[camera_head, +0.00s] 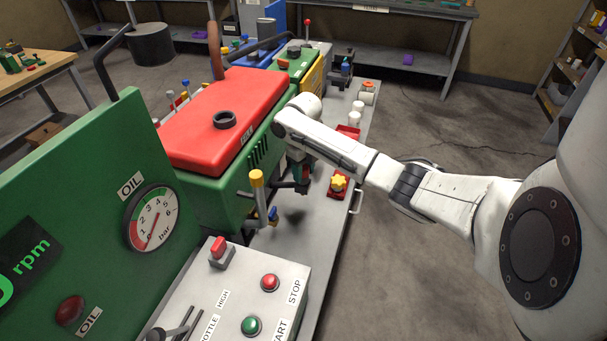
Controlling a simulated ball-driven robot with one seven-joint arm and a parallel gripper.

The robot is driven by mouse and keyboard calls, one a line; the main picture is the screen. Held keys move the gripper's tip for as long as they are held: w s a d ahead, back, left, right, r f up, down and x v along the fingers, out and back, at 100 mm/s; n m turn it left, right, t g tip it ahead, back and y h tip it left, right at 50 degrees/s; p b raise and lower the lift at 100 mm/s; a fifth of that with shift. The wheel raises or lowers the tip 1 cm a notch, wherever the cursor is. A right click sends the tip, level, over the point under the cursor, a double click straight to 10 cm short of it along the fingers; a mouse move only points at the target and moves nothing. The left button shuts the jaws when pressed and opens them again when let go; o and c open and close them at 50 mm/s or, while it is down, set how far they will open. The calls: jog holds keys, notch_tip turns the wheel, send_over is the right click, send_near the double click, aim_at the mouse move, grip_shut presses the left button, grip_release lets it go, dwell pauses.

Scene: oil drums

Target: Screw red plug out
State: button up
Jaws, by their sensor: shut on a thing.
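My gripper (291,185) is low beside the green machine (215,200) with the red top cover, above the grey bench. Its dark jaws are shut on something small. The jaws hide most of it, and only a trace of red shows there, so I cannot clearly make out the red plug or whether it is still in its hole. My white arm reaches in from the right.
A yellow-topped lever (257,190) stands just left of my gripper. A red tray (339,187) with a yellow star knob lies to its right. A control box (240,295) with red and green buttons is in front. Open floor (440,120) lies right of the bench.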

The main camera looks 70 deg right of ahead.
jog(key=shift+a, duration=0.1)
jog(key=o, duration=1.2)
jog(key=shift+o, duration=0.2)
